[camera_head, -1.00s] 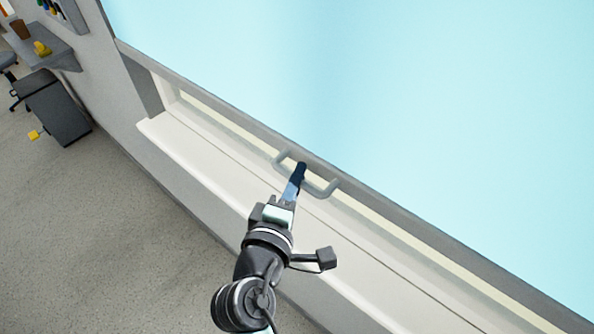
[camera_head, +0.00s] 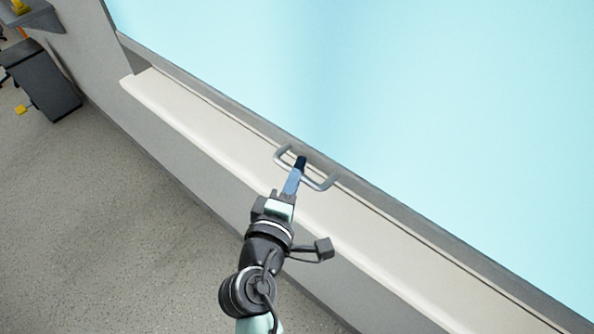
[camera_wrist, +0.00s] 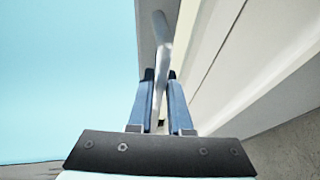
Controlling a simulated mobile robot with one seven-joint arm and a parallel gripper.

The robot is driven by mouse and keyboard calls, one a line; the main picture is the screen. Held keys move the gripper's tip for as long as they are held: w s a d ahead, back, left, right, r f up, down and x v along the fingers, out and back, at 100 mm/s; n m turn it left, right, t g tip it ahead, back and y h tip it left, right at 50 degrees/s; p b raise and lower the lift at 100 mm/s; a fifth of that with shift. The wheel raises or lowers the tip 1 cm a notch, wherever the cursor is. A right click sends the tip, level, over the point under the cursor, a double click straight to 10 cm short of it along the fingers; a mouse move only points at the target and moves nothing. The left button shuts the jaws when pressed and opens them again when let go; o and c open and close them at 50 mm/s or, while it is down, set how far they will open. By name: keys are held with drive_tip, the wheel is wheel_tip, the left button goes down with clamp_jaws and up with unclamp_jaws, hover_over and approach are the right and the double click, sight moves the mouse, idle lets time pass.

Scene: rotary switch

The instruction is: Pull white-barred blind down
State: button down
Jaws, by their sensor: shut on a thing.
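The blind (camera_head: 420,110) is a large pale-blue sheet with a grey bottom bar (camera_head: 440,236), seen in the head view. A light grey, U-shaped handle (camera_head: 322,186) sticks out from the bar. My gripper (camera_head: 299,166) is at the middle of the handle, shut on it. In the wrist view, the handle (camera_wrist: 163,60) runs between the two blue fingers of my gripper (camera_wrist: 158,85). The blind's sheet (camera_wrist: 60,70) fills the left of that view. The fingers partly hide the handle's middle.
A cream window sill (camera_head: 215,135) runs just below the bar along the grey wall. A dark grey cabinet (camera_head: 42,80) stands at the far left, under a shelf (camera_head: 35,20). The speckled floor (camera_head: 120,210) is clear at the left.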

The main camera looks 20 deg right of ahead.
drive_tip(key=shift+s+f, duration=0.1)
drive_tip(key=shift+f, duration=0.35)
drive_tip(key=c, duration=0.8)
unclamp_jaws()
drive_tip(key=shift+c, duration=0.2)
drive_tip(key=shift+r, duration=0.1)
drive_tip(key=b+v, duration=0.2)
drive_tip(key=v, duration=1.1)
drive_tip(key=shift+d, duration=0.1)
